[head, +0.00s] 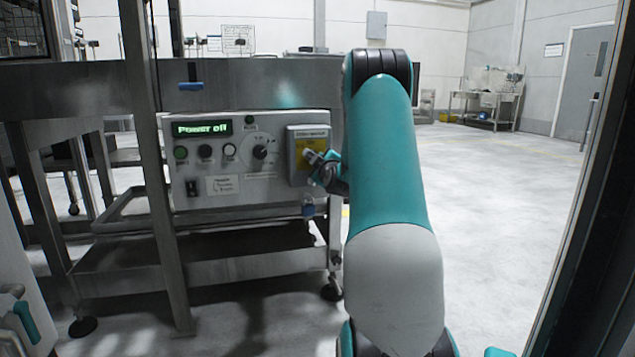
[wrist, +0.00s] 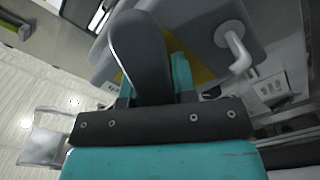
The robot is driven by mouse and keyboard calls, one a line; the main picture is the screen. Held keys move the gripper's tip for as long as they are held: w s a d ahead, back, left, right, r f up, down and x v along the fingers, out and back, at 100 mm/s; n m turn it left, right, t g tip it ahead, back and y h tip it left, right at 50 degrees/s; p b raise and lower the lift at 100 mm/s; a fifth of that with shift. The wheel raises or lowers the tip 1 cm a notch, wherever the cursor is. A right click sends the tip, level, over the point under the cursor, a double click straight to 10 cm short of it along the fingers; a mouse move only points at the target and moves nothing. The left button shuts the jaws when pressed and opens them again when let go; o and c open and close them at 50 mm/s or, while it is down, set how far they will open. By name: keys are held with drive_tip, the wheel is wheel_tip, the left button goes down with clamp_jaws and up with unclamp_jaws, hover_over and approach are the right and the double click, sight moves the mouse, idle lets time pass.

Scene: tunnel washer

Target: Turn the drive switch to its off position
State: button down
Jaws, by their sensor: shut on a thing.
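The grey control panel (head: 221,188) stands left of my arm in the head view, and its display (head: 202,128) reads "Power off". A grey switch box (head: 294,140) with a yellow plate (head: 312,147) sits at its right end; I take it to be the drive switch, but its label is too small to read. My gripper (head: 323,164) is at the front of this box. In the wrist view my gripper (wrist: 155,82) is shut on a dark grey handle (wrist: 141,50), with a yellow plate behind it. The handle's exact angle and position marks are hidden.
A round knob (head: 260,152), several buttons and a black rocker switch (head: 192,188) are on the panel's left and middle. A metal post (head: 150,170) stands before the panel's left edge. The floor (head: 490,210) to the right is clear.

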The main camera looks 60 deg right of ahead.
drive_tip(key=shift+s+d+r+n+b, duration=0.1)
drive_tip(key=shift+r+n+b, duration=0.2)
drive_tip(key=shift+n+b, duration=0.9)
drive_tip(key=shift+s+d+r+n+b, duration=0.1)
drive_tip(key=shift+r+n+b, duration=0.15)
drive_tip(key=shift+n+b, duration=0.95)
drive_tip(key=shift+s+d+r+n+b, duration=0.1)
drive_tip(key=shift+r+n+b, duration=0.2)
drive_tip(key=shift+n+b, duration=0.9)
drive_tip(key=shift+w+r, duration=0.1)
drive_tip(key=c, duration=0.9)
unclamp_jaws()
drive_tip(key=shift+a, duration=0.1)
drive_tip(key=p+v, duration=0.1)
drive_tip(key=v, duration=1.6)
drive_tip(key=shift+a, duration=0.2)
drive_tip(key=shift+r+p, duration=0.1)
drive_tip(key=shift+p, duration=0.2)
